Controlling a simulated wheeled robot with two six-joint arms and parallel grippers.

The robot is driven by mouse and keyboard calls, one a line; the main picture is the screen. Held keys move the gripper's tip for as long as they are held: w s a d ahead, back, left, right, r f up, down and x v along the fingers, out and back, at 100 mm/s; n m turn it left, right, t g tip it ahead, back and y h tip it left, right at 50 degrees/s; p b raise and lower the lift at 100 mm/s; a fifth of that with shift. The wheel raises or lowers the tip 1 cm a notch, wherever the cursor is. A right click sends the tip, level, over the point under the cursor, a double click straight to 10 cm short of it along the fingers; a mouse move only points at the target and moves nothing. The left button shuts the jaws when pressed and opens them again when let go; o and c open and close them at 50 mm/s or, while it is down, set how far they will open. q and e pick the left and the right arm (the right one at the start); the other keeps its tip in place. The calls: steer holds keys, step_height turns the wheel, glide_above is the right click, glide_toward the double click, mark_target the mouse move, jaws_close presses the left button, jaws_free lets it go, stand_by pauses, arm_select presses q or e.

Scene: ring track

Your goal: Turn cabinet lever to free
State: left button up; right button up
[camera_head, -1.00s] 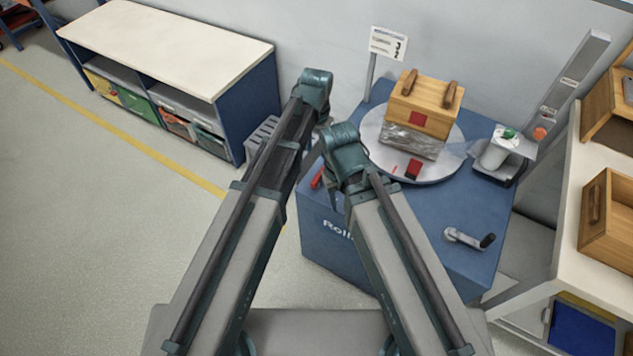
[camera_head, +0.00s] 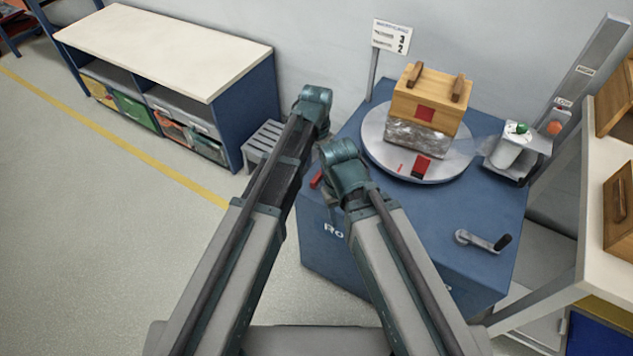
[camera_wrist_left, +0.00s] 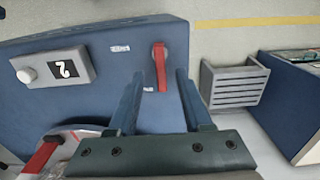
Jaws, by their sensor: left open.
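The blue cabinet (camera_head: 375,245) stands ahead of my arms, with a round turntable on top. Its red lever (camera_wrist_left: 160,68) shows in the left wrist view on the blue face. The lever's arm points down the picture, between two small white labels too small to read. In the head view a bit of red, likely this lever (camera_head: 316,179), shows at the cabinet's left edge. My left gripper (camera_wrist_left: 157,76) is open, its fingers on either side of the lever's lower part in the picture; contact is not clear. My right gripper's jaws are hidden in the head view.
A wooden box (camera_head: 429,98) sits on a wrapped block on the turntable (camera_head: 376,135). A crank handle (camera_head: 483,240) is on the cabinet's right. A grey slatted step (camera_head: 262,140) stands beside it. A white-topped shelf (camera_head: 165,45) is at left; floor there is free.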

mark_target(316, 177)
arm_select(q)
step_height(316, 177, down, 6)
steer(key=b, duration=0.4)
steer(key=shift+r, duration=0.25)
jaws_close()
